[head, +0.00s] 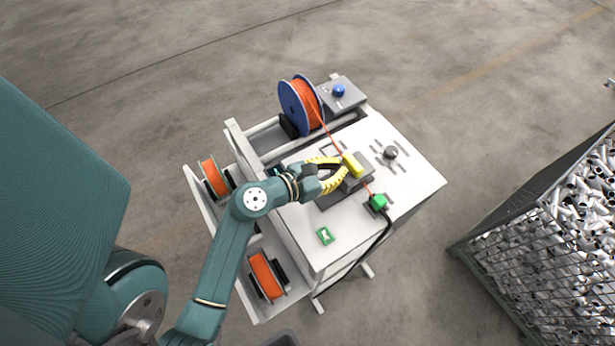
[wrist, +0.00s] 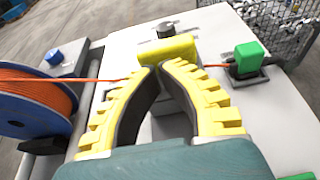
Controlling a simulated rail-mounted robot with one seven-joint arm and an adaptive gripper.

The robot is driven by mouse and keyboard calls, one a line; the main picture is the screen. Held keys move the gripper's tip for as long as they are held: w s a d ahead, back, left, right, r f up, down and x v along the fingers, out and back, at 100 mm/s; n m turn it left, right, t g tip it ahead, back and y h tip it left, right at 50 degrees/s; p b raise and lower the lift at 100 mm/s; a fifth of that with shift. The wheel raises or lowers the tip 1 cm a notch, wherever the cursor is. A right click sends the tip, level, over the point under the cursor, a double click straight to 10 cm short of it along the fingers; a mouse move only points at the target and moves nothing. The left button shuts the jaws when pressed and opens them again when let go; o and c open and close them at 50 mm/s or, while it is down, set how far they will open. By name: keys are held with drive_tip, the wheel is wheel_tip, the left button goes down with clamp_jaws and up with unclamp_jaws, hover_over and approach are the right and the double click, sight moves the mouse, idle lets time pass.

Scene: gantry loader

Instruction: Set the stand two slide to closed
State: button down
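The stand is a white cabinet (head: 415,185) with a grey block (head: 327,199) on its top. A yellow bar (head: 353,165), which looks like the slide's handle, sits at this block, with an orange cable running to it. In the wrist view the yellow bar (wrist: 168,49) lies just beyond my fingertips. My gripper (head: 344,173) has yellow ribbed fingers. In the wrist view its fingertips (wrist: 162,66) come together with nothing visible between them. They are at the near side of the bar; I cannot tell whether they touch it. The fingers hide part of the block.
A blue-flanged spool (head: 301,105) of orange cable and a blue knob (head: 338,90) stand at the back. A black knob (head: 390,152), a green connector (head: 378,202) with a black cable, and a green switch (head: 325,236) are on the top. A wire crate (head: 500,285) stands at right.

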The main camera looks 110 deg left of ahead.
drive_tip(key=v, duration=1.2)
drive_tip(key=shift+s+d+b, duration=0.2)
drive_tip(key=shift+d+b, duration=0.1)
drive_tip(key=shift+d, duration=0.05)
drive_tip(key=shift+f, duration=0.15)
